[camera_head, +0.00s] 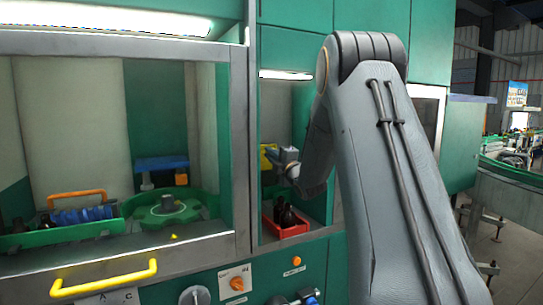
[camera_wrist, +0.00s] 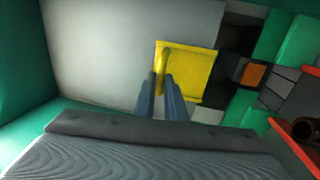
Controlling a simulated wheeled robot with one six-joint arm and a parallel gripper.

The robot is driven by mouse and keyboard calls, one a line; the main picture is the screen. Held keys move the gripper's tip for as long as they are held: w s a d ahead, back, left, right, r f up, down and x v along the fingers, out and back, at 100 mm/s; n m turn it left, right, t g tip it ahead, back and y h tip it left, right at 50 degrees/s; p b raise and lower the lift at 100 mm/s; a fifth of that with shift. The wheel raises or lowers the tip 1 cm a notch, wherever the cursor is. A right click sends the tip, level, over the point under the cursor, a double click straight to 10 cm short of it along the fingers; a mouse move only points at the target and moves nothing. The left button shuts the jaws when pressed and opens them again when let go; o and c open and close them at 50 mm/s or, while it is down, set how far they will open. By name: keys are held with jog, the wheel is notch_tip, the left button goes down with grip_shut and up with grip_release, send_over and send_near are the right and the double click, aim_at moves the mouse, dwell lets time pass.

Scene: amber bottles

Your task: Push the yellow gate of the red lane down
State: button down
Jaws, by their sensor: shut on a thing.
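The yellow gate (camera_head: 267,152) is at the back of the narrow right bay in the head view, above the red lane (camera_head: 284,235). In the wrist view the gate (camera_wrist: 200,68) is a flat yellow plate with a raised ridge on its left part. My gripper (camera_wrist: 163,85) reaches over the plate, its two fingers shut on the ridge. In the head view my gripper (camera_head: 275,155) is at the gate, and its fingertips are hard to make out. Dark amber bottles (camera_head: 288,214) stand in the red lane. The lane's red edge also shows at the right of the wrist view (camera_wrist: 294,148).
Green bay walls and a grey post (camera_head: 240,150) close in around my arm. The left bay holds a green round fixture (camera_head: 165,212) and a rack with an orange handle (camera_head: 77,195). A yellow door handle (camera_head: 105,280) and an orange knob (camera_head: 237,284) are in front.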

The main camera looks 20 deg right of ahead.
notch_tip(320, 180, down, 4)
jog(key=b, duration=0.3)
jog(key=shift+f+b, duration=0.15)
jog(key=shift+b, duration=0.2)
jog(key=c, duration=1.8)
grip_release()
jog(key=shift+s, duration=0.1)
jog(key=shift+s+d+f+b, duration=0.15)
jog(key=shift+s+b, duration=0.25)
jog(key=shift+s, duration=0.85)
jog(key=shift+s+a+f+b, duration=0.1)
jog(key=shift+s+f+b, duration=0.25)
jog(key=shift+s, duration=0.9)
jog(key=shift+s+d+f+b, duration=0.15)
jog(key=shift+s+b, duration=0.25)
jog(key=shift+s, duration=0.85)
